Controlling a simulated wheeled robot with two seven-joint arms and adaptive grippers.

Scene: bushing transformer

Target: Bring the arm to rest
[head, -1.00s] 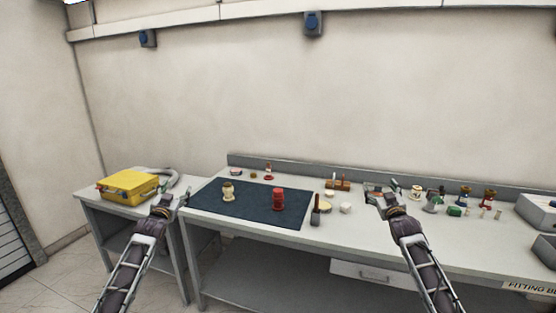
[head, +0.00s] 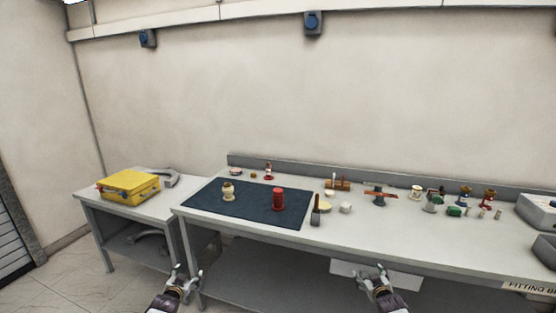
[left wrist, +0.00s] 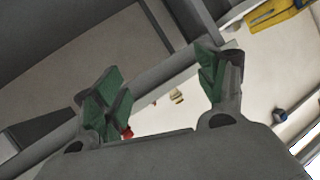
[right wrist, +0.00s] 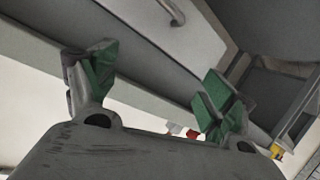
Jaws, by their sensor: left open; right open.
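My left gripper (head: 185,280) is in front of the main bench, low in the head view, at the bench's left end. It is open and empty; its green-padded fingers stand apart in the left wrist view (left wrist: 165,90). My right gripper (head: 372,280) is also low, in front of the bench's drawer. It is open and empty, with its fingers apart in the right wrist view (right wrist: 155,85). Both grippers are clear of the objects on the bench.
The bench (head: 400,232) carries a dark mat (head: 250,204) with a cream bushing (head: 228,192) and a red cylinder (head: 278,199). Several small parts and tools stand to the right. A yellow case (head: 130,187) sits on the side table (head: 165,205). The drawer (head: 405,279) is below the bench top.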

